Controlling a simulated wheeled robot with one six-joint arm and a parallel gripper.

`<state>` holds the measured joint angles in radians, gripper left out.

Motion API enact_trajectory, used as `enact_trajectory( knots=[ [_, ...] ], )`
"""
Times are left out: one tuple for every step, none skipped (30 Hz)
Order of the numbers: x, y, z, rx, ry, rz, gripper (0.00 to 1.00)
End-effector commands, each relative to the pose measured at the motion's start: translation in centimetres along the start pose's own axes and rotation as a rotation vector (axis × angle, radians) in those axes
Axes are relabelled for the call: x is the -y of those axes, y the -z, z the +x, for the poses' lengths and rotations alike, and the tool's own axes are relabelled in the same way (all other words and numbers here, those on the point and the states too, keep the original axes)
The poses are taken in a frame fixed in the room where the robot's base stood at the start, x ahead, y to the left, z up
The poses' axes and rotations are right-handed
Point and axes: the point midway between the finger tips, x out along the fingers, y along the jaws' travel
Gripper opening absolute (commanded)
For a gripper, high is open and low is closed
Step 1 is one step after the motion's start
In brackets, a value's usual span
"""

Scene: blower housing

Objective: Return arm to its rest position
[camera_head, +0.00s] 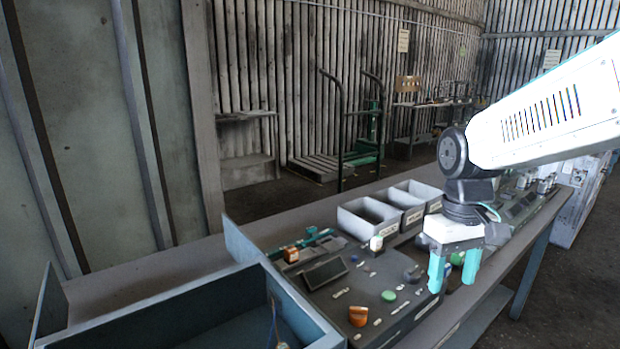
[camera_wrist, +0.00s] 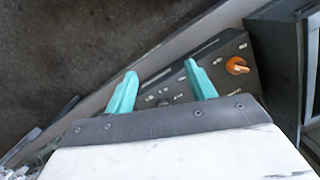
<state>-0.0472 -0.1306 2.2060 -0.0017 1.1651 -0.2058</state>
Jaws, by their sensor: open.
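My gripper (camera_head: 453,272) hangs from my white arm at the right of the head view, pointing down over the front right edge of the dark panel on the workbench. Its two teal fingers are apart, and I see nothing between them. In the wrist view the open fingers of my gripper (camera_wrist: 160,88) reach over the panel's edge, with the floor beyond. The panel (camera_head: 400,318) carries an orange knob (camera_head: 358,316), a green button (camera_head: 388,296) and several small light parts. The orange knob also shows in the wrist view (camera_wrist: 236,66), to the right of the fingers.
A blue-grey open tray (camera_head: 290,300) with raised walls fills the front left. Light grey labelled bins (camera_head: 368,216) stand behind the panel. A copper-coloured part (camera_head: 291,254) sits near the tray's wall. A trolley (camera_head: 345,150) stands beyond the bench. The space above the bench's left part is clear.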

Motion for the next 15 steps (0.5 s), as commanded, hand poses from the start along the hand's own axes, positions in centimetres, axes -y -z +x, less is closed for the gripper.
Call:
enact_trajectory(
  knots=[
    [0.3,-2.3,-0.4,-0.01,-0.002,0.039,0.55],
    [0.5,-3.6,-0.4,-0.014,-0.002,0.063,0.55],
    [0.8,-5.3,-0.5,-0.022,-0.003,0.094,0.55],
    [1.0,-6.6,-0.5,-0.027,-0.004,0.117,0.55],
    [1.2,-7.8,-0.5,-0.034,-0.004,0.14,0.55],
    [1.4,-9.4,-0.4,-0.044,-0.005,0.166,0.55],
    [1.6,-10.5,-0.3,-0.053,-0.006,0.184,0.55],
    [1.8,-11.6,-0.2,-0.063,-0.007,0.2,0.55],
    [2.0,-12.9,-0.1,-0.077,-0.008,0.219,0.55],
    [2.2,-13.8,0.0,-0.088,-0.009,0.229,0.55],
    [2.3,-14.5,0.1,-0.1,-0.01,0.238,0.55],
    [2.5,-15.4,0.2,-0.115,-0.012,0.245,0.55],
    [2.5,-16.0,0.3,-0.127,-0.013,0.248,0.55],
    [2.6,-16.4,0.3,-0.139,-0.015,0.249,0.55],
    [2.7,-16.9,0.3,-0.156,-0.017,0.251,0.55]
  ],
)
